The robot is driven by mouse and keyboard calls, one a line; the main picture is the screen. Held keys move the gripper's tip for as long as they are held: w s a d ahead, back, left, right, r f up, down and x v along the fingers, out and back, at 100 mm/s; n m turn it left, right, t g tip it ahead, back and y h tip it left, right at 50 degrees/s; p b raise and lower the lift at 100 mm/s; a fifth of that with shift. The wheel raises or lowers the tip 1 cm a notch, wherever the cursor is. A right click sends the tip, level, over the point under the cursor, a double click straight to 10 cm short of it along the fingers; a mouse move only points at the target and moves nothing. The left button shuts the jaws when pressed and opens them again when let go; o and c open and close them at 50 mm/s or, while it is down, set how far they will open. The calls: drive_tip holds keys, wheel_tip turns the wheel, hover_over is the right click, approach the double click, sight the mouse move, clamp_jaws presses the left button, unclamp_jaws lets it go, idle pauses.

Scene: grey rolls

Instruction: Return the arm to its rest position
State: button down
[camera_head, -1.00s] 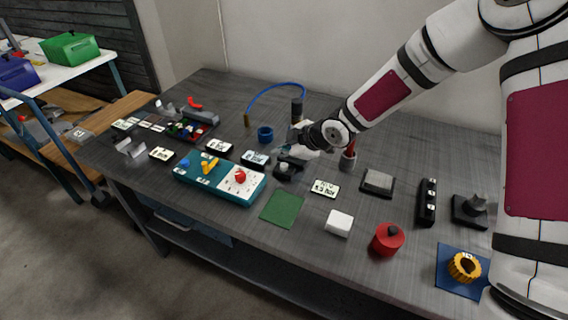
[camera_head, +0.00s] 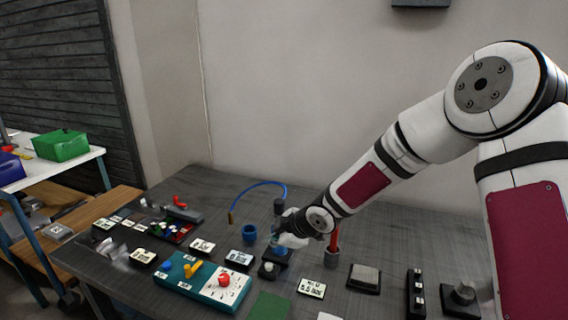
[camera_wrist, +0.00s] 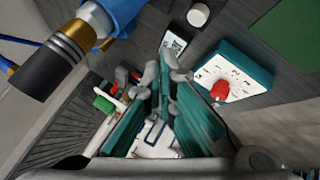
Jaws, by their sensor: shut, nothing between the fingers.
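My arm reaches in from the right in the head view and slopes down to the left over the grey table (camera_head: 215,190). My gripper (camera_head: 284,238) is at its end, above the middle of the table near a black base with a blue top (camera_head: 280,251), which it partly overlaps. I cannot tell the exact gap. In the wrist view, my gripper (camera_wrist: 173,70) has its fingers together with nothing between them.
A teal panel (camera_head: 205,288) with a red knob (camera_head: 225,280) lies front left of the gripper. A red upright piece in a grey holder (camera_head: 333,259) stands close on the right. A blue ring (camera_head: 249,234) and a curved blue cable (camera_head: 262,184) are behind left.

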drive_tip(key=s+d+r+m+h, duration=0.45)
drive_tip(key=s+d+r, duration=0.25)
drive_tip(key=d+r, duration=0.25)
drive_tip(key=s+d+r+m+h, duration=0.3)
drive_tip(key=s+d+r+m, duration=0.2)
drive_tip(key=s+d+r, duration=0.4)
drive_tip(key=s+d+r+m, duration=0.1)
drive_tip(key=s+m, duration=0.2)
drive_tip(key=s, duration=0.4)
drive_tip(key=s+d+r+m+g, duration=0.1)
drive_tip(key=s+d+m, duration=0.1)
drive_tip(key=s, duration=0.5)
drive_tip(key=s+d+r+m+y, duration=0.1)
drive_tip(key=s+m, duration=0.3)
drive_tip(key=s, duration=0.3)
drive_tip(key=shift+d, duration=0.4)
